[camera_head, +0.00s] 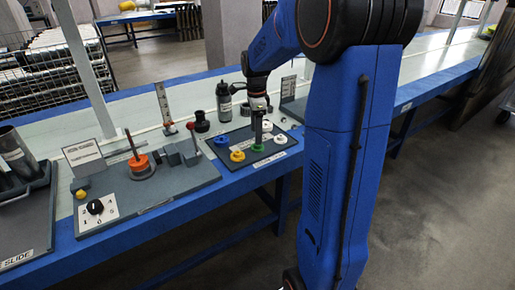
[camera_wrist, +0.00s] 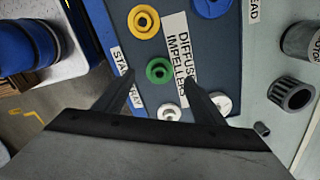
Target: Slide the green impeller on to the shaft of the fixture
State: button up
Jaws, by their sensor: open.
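The green impeller (camera_head: 258,148), a small ring-shaped part, lies on the dark parts tray (camera_head: 236,168). In the wrist view the green impeller (camera_wrist: 149,71) shows between the fingertips of my gripper (camera_wrist: 161,78). My gripper (camera_head: 258,136) is open, points down over the green impeller and holds nothing. The height gap between them is hard to judge. The fixture's thin upright shaft (camera_head: 130,141) stands at the left on a grey board (camera_head: 172,190). An orange part (camera_head: 139,162) sits around the shaft's lower portion, above a dark round base.
Yellow (camera_head: 237,156), blue (camera_head: 221,140) and white (camera_head: 280,139) parts lie around the green one on the tray. Grey blocks (camera_head: 187,151) and a red-tipped lever (camera_head: 191,127) stand between tray and shaft.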

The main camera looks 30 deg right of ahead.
jog(key=shift+d+f, duration=0.2)
jog(key=shift+f, duration=2.45)
jog(key=shift+c, duration=0.5)
jog(key=c, duration=1)
